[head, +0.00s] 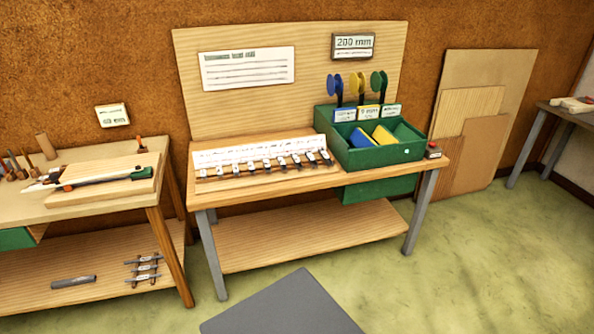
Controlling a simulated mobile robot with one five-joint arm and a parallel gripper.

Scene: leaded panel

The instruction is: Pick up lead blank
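I cannot tell for sure which thing is the lead blank. A row of several small dark pieces with pale tags (265,165) lies on a wooden rack on the middle bench. A grey bar (74,282) lies on the lower shelf of the left bench. My gripper is not in view.
The middle bench (225,190) carries a green bin (365,157) with blue and yellow pieces, spools behind it and a small red-topped block (432,150). The left bench (105,205) holds a board with a long tool (110,177). Sheets (480,130) lean on the wall. Green floor (480,260) is open at right.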

